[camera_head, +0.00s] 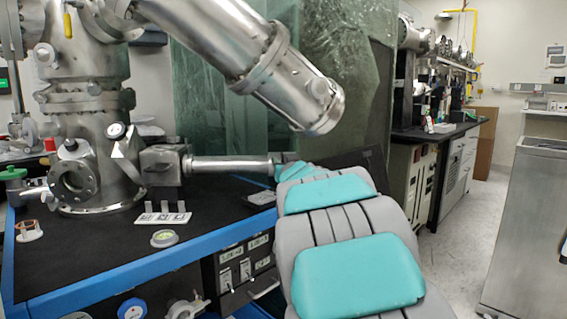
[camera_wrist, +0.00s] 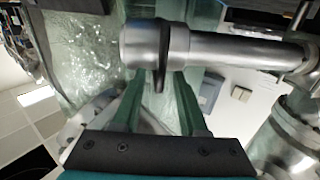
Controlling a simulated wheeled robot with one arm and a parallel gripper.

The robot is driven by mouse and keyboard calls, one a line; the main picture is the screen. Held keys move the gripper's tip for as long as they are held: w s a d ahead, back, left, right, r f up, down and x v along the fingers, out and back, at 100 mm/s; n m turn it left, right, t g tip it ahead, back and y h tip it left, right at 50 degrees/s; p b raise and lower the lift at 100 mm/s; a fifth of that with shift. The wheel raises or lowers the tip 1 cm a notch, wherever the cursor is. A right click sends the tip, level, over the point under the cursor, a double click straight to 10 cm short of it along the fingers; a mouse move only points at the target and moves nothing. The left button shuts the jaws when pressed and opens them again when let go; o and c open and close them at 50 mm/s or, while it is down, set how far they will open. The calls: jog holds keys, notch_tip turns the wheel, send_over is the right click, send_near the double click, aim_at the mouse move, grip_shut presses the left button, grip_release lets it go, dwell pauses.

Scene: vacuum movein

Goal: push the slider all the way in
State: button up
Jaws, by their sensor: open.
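The slider is a bare metal rod (camera_head: 230,168) running level to the right from a dark block (camera_head: 163,172) on the steel vacuum chamber. In the wrist view the rod (camera_wrist: 240,50) crosses the upper middle and ends at the left in a thicker round collar (camera_wrist: 150,43). A thin dark fin (camera_wrist: 160,72) sticks out from the collar. My gripper (camera_wrist: 158,80) is open, its two green fingers on either side of the fin, with gaps visible. Whether the fingertips touch the collar is unclear. In the head view my arm largely hides the gripper at the rod's right end.
The steel chamber (camera_head: 85,150) stands on a black bench with a blue edge (camera_head: 215,243). A big angled steel cylinder (camera_head: 270,70) hangs above the rod. A small marker card (camera_head: 162,218) and a round cap (camera_head: 164,238) lie on the bench. Open floor (camera_head: 475,210) is at the right.

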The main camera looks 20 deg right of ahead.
grip_shut()
dwell(1.3)
